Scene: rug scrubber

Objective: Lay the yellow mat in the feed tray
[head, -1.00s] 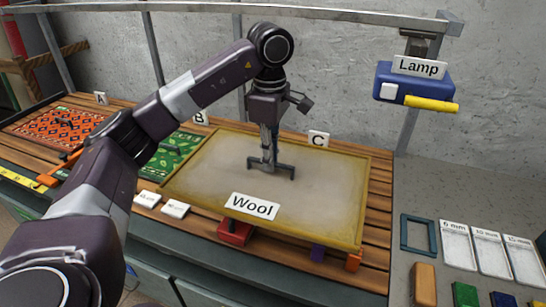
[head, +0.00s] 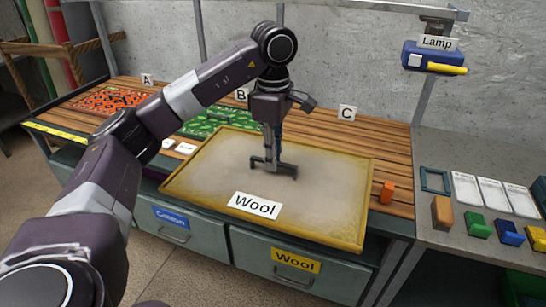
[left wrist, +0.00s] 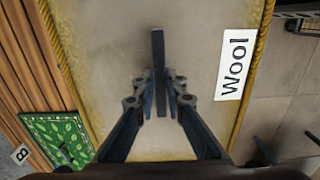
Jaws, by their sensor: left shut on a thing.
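The yellow mat (head: 330,190) has a grey-beige face, a yellow border and a "Wool" label. My left gripper (head: 270,150) is upright over its middle and shut on the mat's dark bar handle (head: 287,172). The mat is roughly level and reaches out past the bench's front edge, over the drawers. In the left wrist view the mat (left wrist: 110,60) fills the middle, with the handle (left wrist: 158,50) between the fingers (left wrist: 160,95). I cannot make out the feed tray in these frames. My right gripper is not in view.
The slatted bench (head: 395,150) is bare at place C. A green leaf-pattern mat (head: 210,122) lies at B and an orange patterned mat (head: 110,100) at A. An orange block (head: 388,191) stands at the bench's right.

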